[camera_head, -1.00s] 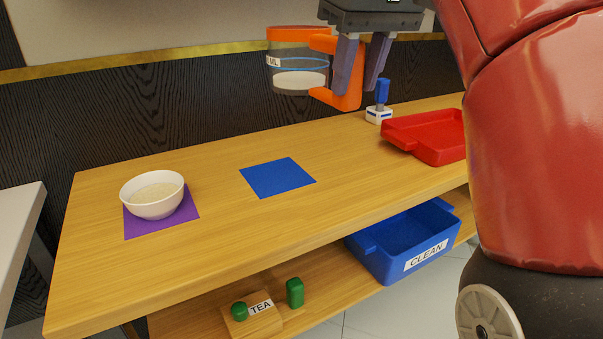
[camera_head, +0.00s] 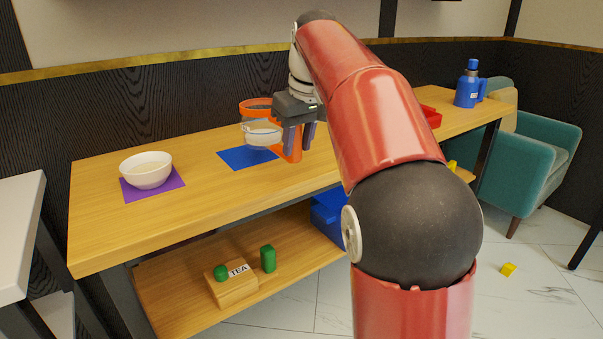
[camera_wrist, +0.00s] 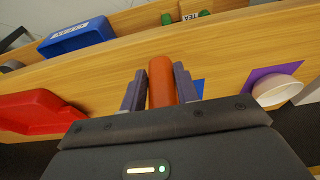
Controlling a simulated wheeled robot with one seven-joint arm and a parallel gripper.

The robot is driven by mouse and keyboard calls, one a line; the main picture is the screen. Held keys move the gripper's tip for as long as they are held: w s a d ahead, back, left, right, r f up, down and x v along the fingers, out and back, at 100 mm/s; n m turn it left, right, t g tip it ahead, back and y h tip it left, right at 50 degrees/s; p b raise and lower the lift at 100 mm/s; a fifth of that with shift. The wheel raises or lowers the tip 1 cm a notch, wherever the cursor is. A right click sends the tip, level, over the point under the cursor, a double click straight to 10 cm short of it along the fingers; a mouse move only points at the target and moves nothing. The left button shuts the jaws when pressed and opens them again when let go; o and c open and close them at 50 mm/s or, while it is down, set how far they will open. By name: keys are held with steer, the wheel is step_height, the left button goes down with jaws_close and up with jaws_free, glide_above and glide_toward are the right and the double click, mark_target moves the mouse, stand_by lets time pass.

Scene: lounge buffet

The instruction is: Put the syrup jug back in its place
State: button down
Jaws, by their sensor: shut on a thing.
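The syrup jug (camera_head: 261,130) is a clear vessel with an orange rim, an orange handle and a pale layer low inside. My gripper (camera_head: 299,146) is shut on its handle, and the jug looks upright. In the head view the jug overlaps the blue mat (camera_head: 233,159) on the counter; I cannot tell whether its base touches. In the wrist view the orange handle (camera_wrist: 161,82) sits between the fingers (camera_wrist: 160,92). The jug body is hidden there, and a corner of the blue mat (camera_wrist: 199,88) shows beside the right finger.
A white bowl (camera_head: 146,172) stands on a purple mat (camera_head: 174,184) at the left. A red tray (camera_wrist: 32,111) lies on the counter. A blue bin (camera_head: 328,216), a TEA block (camera_head: 232,289) and a green canister (camera_head: 268,258) are on the lower shelf. A blue flask (camera_head: 467,90) stands far right.

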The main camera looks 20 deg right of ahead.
mark_target(298, 162)
steer(key=b+x, duration=0.2)
steer(key=x, duration=0.1)
steer(key=s+b+x, duration=0.1)
steer(key=shift+w+d+f, duration=0.15)
steer(key=shift+f, duration=0.4)
steer(key=shift+r, duration=0.15)
steer(key=c, duration=1.5)
jaws_free()
steer(key=o, duration=0.4)
steer(key=shift+o, duration=0.2)
